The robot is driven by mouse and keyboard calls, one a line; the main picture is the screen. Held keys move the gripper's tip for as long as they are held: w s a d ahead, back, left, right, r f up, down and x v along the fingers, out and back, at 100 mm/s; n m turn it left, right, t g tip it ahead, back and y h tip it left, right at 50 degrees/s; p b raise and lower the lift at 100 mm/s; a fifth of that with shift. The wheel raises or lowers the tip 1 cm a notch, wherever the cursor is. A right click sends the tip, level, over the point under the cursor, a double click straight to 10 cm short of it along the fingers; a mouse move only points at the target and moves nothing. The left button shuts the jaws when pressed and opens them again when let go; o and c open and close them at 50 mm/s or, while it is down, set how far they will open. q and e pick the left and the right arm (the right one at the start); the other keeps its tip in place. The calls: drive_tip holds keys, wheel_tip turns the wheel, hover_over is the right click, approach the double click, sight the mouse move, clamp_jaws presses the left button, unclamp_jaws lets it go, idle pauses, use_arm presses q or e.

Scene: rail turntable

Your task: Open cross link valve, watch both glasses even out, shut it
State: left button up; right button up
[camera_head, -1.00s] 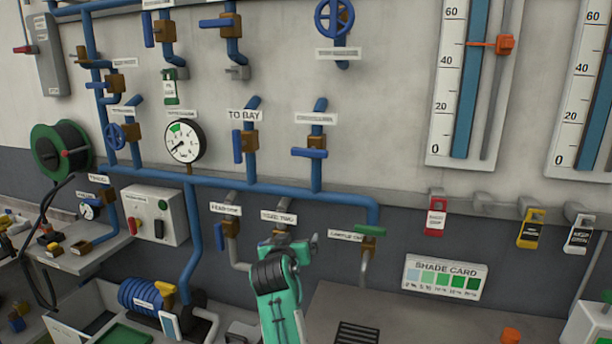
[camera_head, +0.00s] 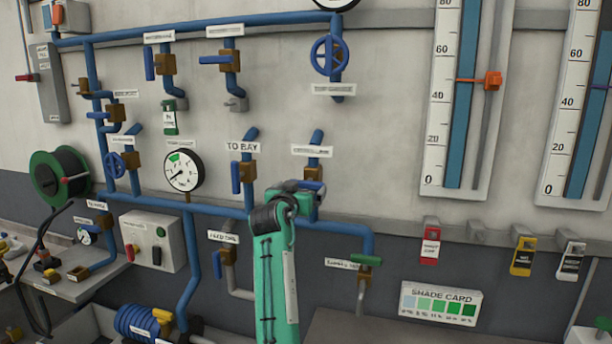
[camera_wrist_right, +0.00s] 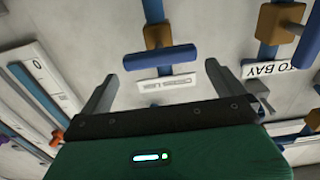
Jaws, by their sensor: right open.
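A valve with a brass body (camera_head: 313,173) and a blue lever sits right of the TO BAY valve; its label (camera_head: 312,151) is too blurred to read, so I cannot confirm it is the cross link. In the wrist view its lever (camera_wrist_right: 160,57) lies crosswise to the pipe. My right gripper (camera_wrist_right: 158,72) is open and empty, its fingers either side of the label and short of the lever. In the head view my right gripper (camera_head: 298,192) partly covers the lever. The left glass (camera_head: 460,110) and right glass (camera_head: 580,140) hold blue columns. My left gripper is out of view.
The TO BAY valve (camera_head: 243,172), with its lever upright, is close on the left. A green-handled valve (camera_head: 366,260) is at lower right. A blue handwheel (camera_head: 330,55) is above. A dial gauge (camera_head: 183,170) and red tag (camera_head: 430,246) hang on the wall.

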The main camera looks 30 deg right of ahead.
sight(305, 184)
drive_tip(key=p+x, duration=0.1)
drive_tip(key=x, duration=0.3)
drive_tip(key=shift+w+d+r+p, duration=0.15)
drive_tip(key=shift+d+p, duration=0.05)
drive_tip(key=shift+p, duration=0.2)
drive_tip(key=shift+w+d, duration=0.45)
drive_tip(key=shift+d, duration=0.05)
drive_tip(key=shift+c, duration=0.2)
drive_tip(key=c, duration=0.6)
